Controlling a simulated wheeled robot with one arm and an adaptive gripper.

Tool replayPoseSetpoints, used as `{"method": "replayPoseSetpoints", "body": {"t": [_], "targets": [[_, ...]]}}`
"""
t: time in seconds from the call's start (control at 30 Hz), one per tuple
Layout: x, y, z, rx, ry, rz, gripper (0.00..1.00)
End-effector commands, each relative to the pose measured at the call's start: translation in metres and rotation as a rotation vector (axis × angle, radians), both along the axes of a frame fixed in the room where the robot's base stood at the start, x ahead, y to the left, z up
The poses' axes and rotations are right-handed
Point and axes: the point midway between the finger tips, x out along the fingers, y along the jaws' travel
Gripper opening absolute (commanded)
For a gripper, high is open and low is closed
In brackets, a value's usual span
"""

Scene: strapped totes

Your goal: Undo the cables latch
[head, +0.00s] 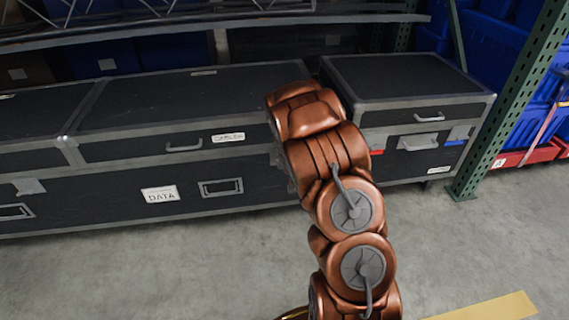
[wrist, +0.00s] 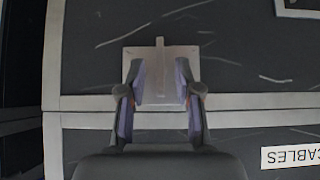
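The cables latch (wrist: 160,58) shows in the wrist view as a pale metal plate with a narrow upright tab, at the seam of a black case. A white label reading CABLES (wrist: 290,157) appears upside down to its lower right. My gripper (wrist: 160,84) is over the plate, with one finger on each side of the tab. Gaps show between the fingers and the tab, so it is open; contact with the plate cannot be told. In the head view the CABLES label (head: 228,138) is on the case lid (head: 190,95), and my arm hides the latch and gripper.
The long case's lower front carries a DATA label (head: 160,194) and a recessed handle (head: 221,188). A second black case (head: 405,85) stands at right, beside a green rack post (head: 510,100). A shelf (head: 210,28) runs above the cases. The grey floor (head: 150,275) in front is clear.

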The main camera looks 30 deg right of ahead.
Motion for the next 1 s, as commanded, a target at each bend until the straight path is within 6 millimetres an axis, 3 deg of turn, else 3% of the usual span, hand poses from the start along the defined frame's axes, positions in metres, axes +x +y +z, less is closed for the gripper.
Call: {"method": "replayPoseSetpoints", "body": {"t": [0.5, 1.0], "targets": [[-0.039, 0.018, 0.045, -0.001, -0.003, 0.000, 0.33], [-0.061, 0.028, 0.068, 0.000, -0.002, 0.001, 0.33]]}}
